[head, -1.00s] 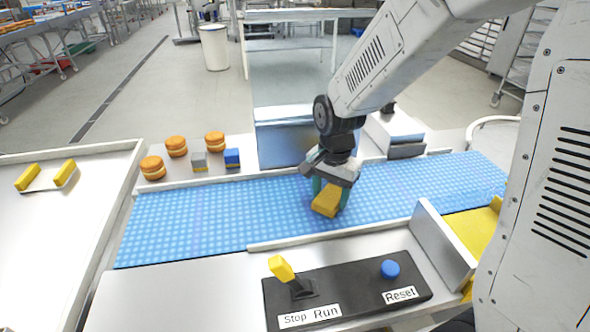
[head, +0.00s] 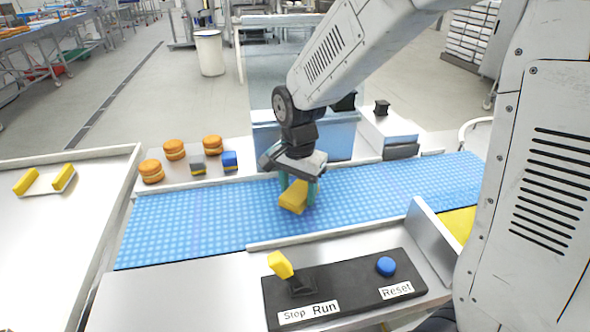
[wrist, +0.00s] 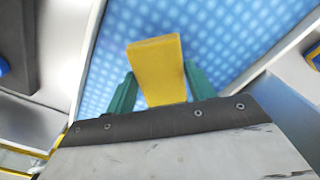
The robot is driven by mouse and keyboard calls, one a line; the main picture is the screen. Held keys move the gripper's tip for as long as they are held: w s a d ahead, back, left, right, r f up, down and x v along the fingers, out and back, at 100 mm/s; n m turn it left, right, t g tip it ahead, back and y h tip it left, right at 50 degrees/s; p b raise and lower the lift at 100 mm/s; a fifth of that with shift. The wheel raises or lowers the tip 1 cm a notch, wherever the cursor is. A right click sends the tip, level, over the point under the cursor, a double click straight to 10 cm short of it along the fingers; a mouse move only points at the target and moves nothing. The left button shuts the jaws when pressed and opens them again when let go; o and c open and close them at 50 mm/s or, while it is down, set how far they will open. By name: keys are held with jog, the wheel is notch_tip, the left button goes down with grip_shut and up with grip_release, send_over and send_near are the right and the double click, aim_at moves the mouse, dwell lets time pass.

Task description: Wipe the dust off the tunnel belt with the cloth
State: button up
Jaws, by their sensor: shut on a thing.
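The tunnel belt (head: 190,222) is a blue checkered strip running left to right across the head view. It also fills the upper part of the wrist view (wrist: 225,45). A yellow block-shaped cloth (head: 293,197) is at the middle of the belt. My gripper (head: 297,186) is shut on it, with teal fingers on both sides, as the wrist view shows around the cloth (wrist: 157,68). The cloth is at or just above the belt; I cannot tell whether it touches. I cannot clearly make out dust on the belt.
Several sandwich rounds (head: 174,150) and two small blocks (head: 230,160) stand behind the belt. A clear blue tunnel box (head: 335,138) stands behind my gripper. In front are a black panel with a yellow lever (head: 281,265) and a blue button (head: 386,266). A white tray (head: 60,240) is left.

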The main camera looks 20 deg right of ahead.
jog(key=shift+r, duration=2.7)
